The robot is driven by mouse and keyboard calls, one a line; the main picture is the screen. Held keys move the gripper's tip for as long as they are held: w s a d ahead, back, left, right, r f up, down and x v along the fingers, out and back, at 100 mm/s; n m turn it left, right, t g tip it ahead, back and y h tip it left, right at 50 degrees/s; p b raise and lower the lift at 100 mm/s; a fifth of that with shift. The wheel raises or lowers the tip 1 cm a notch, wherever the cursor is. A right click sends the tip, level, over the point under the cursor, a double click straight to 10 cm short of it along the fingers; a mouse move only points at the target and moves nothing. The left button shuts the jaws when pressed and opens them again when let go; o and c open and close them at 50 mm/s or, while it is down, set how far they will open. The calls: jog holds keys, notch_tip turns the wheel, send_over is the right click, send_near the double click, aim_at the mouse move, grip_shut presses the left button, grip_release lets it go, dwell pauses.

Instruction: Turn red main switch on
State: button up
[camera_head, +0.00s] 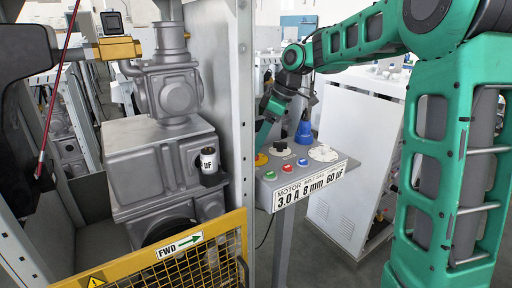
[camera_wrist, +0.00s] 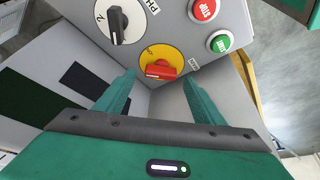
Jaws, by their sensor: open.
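The red main switch (camera_wrist: 160,70) is a red knob on a round yellow plate (camera_wrist: 159,53), on a grey control box. In the wrist view it lies beyond and between the two fingertips, apart from them. In the head view the yellow plate (camera_head: 261,160) shows at the left end of the box top; the red knob is hard to make out there. My gripper (camera_wrist: 158,82) is open, with its green fingers spread on either side of the switch and nothing between them. In the head view my gripper (camera_head: 264,137) comes down over the box's back left, partly hidden.
The control box (camera_head: 262,190) also carries a black selector knob (camera_wrist: 117,24), a red stop button (camera_wrist: 204,9) and a green button (camera_wrist: 220,42) close by. A blue cone-shaped object (camera_head: 304,132) stands behind. A metal post (camera_head: 241,100) and yellow guard (camera_head: 190,255) are left.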

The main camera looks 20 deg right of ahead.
jog(key=shift+x, duration=1.25)
jog(key=shift+c, duration=0.5)
jog(key=c, duration=0.9)
jog(key=shift+c, duration=0.2)
jog(key=shift+m, duration=0.4)
jog(key=m+t+h, duration=0.1)
jog(key=m, duration=0.2)
jog(key=shift+s+a+r+m, duration=0.1)
jog(key=shift+m, duration=0.3)
jog(key=shift+a+m+t+h, duration=0.1)
jog(key=shift+m+t+h, duration=0.25)
jog(key=shift+m, duration=0.75)
jog(key=shift+m+t+h, duration=0.15)
jog(key=shift+m+h, duration=0.4)
jog(key=shift+m, duration=0.55)
